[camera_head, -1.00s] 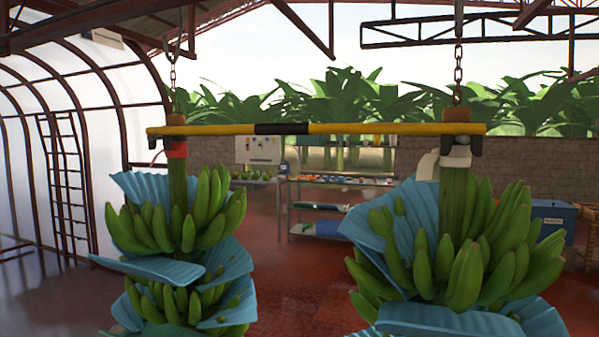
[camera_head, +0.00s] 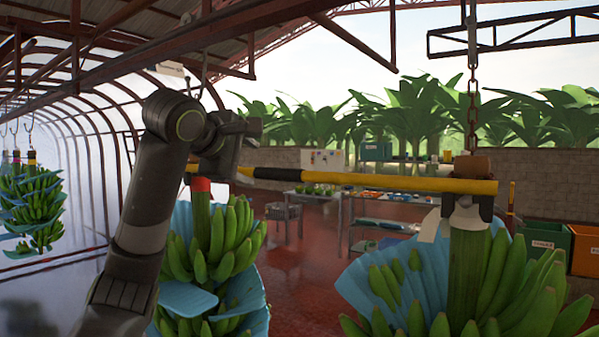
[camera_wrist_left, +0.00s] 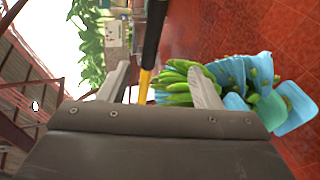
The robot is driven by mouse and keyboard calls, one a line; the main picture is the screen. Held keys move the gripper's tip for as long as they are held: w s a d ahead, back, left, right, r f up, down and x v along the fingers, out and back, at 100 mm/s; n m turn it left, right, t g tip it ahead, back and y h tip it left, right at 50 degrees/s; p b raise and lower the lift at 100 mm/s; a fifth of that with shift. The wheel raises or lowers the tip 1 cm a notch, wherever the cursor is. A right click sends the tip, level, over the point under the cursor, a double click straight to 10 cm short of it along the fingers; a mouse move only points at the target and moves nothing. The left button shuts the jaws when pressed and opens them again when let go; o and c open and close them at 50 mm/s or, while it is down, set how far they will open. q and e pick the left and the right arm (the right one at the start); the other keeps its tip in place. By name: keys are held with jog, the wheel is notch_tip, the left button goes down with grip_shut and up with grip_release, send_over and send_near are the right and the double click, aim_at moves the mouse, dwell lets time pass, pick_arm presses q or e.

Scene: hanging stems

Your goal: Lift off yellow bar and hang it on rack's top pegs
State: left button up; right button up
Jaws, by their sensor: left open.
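The yellow bar (camera_head: 400,183), with a black middle section, spans two hanging banana bunches. Its right end sits at a brown block under a chain; my arm hides its left end. The left bunch (camera_head: 225,240) has a red band at its stem, the right bunch (camera_head: 465,260) a white wrap. My left gripper (camera_wrist_left: 158,68) is open and empty. In the left wrist view the bar (camera_wrist_left: 152,40) runs away between its fingers, apart from both as far as I can tell. In the head view the wrist covers the bar's left part. My right gripper and the rack's pegs are not in view.
Blue sheets (camera_head: 385,280) hang around both bunches. More bunches (camera_head: 30,210) hang at the far left. A metal table (camera_head: 385,199) stands behind, and green and orange crates (camera_head: 543,240) at the right. Red floor is open between the bunches.

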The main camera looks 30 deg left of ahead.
pick_arm(q)
jog(key=s+r, duration=0.1)
jog(key=p, duration=0.4)
send_near(276, 170)
jog(key=w+f, duration=0.1)
jog(key=p+x, duration=0.2)
jog(key=x, duration=0.2)
jog(key=shift+w+a+f, duration=0.1)
jog(key=shift+a+f, duration=0.05)
jog(key=shift+w+a+f+p, duration=0.15)
jog(key=shift+w+f+p, duration=0.15)
jog(key=shift+w+p, duration=0.55)
jog(key=shift+p, duration=0.05)
jog(key=p+x, duration=0.3)
jog(key=shift+w+r, duration=0.25)
jog(key=shift+w, duration=0.1)
jog(key=shift+w+f+p, duration=0.35)
jog(key=shift+w+f, duration=0.05)
jog(key=shift+w, duration=0.1)
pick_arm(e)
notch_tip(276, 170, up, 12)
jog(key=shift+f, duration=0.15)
